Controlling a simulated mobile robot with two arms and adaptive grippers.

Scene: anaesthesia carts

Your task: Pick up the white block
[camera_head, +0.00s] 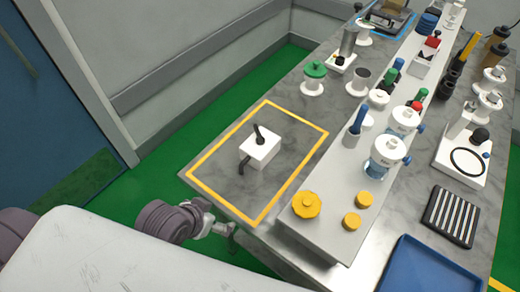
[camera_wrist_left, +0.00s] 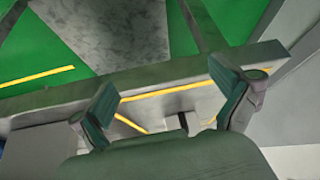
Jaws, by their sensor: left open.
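The white block (camera_head: 260,149) sits on the grey marbled table inside a yellow taped outline (camera_head: 205,160). A black handle-like piece rises from its top and another dark piece sticks out at its lower left. My left gripper (camera_head: 229,232) is at the table's near edge, below and left of the block and apart from it. In the left wrist view the fingers of my left gripper (camera_wrist_left: 163,80) are spread with nothing between them. A small dark piece shows low between the fingers there; I cannot tell whether it belongs to the block. My right gripper is not seen.
A raised grey shelf with yellow caps (camera_head: 306,205) and several jars stands right of the outline. A green-lidded jar (camera_head: 313,79) stands beyond it. A blue tray (camera_head: 428,268) lies at the lower right. Table around the block is clear.

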